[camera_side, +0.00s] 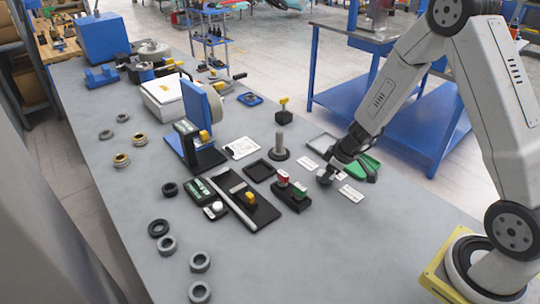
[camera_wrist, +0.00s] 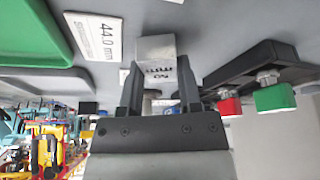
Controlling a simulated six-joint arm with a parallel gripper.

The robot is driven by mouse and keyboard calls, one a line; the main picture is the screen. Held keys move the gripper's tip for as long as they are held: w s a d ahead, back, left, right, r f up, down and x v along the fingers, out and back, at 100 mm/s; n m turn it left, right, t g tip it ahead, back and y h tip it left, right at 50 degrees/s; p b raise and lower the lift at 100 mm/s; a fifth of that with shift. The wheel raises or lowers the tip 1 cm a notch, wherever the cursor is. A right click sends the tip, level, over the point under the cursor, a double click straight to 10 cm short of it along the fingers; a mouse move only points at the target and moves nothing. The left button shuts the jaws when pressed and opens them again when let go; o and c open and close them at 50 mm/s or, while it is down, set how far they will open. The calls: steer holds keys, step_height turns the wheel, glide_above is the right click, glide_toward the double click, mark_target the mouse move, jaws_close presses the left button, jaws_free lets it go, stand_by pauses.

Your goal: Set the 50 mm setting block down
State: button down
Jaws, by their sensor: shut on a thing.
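The 50 mm setting block (camera_wrist: 155,50) is a light grey metal block with "50 mm" marked on its face. In the wrist view it stands out between the two dark fingers of my gripper (camera_wrist: 158,88), which is shut on it. In the side view my gripper (camera_side: 325,178) is low over the bench, among the white label cards. The block is too small to make out there, and I cannot tell if it touches the bench.
A green tray (camera_side: 372,168) lies just right of my gripper, also in the wrist view (camera_wrist: 35,30). A black holder with red and green tops (camera_side: 291,190) stands to the left. White cards (camera_side: 352,194) lie nearby. The bench front (camera_side: 330,250) is clear.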

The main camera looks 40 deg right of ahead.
steer(key=shift+f, duration=0.3)
steer(key=shift+c, duration=1)
jaws_free()
steer(key=shift+s+r, duration=0.1)
steer(key=shift+r, duration=0.05)
steer(key=v, duration=0.7)
steer(key=shift+r, duration=0.2)
steer(key=shift+s, duration=0.1)
steer(key=s+a+r+m+g+h, duration=0.1)
steer(key=s+a+r+m, duration=0.3)
steer(key=s+a, duration=0.5)
steer(key=shift+s+a+r+h, duration=0.4)
steer(key=shift+s+r, duration=0.15)
steer(key=shift+s, duration=0.45)
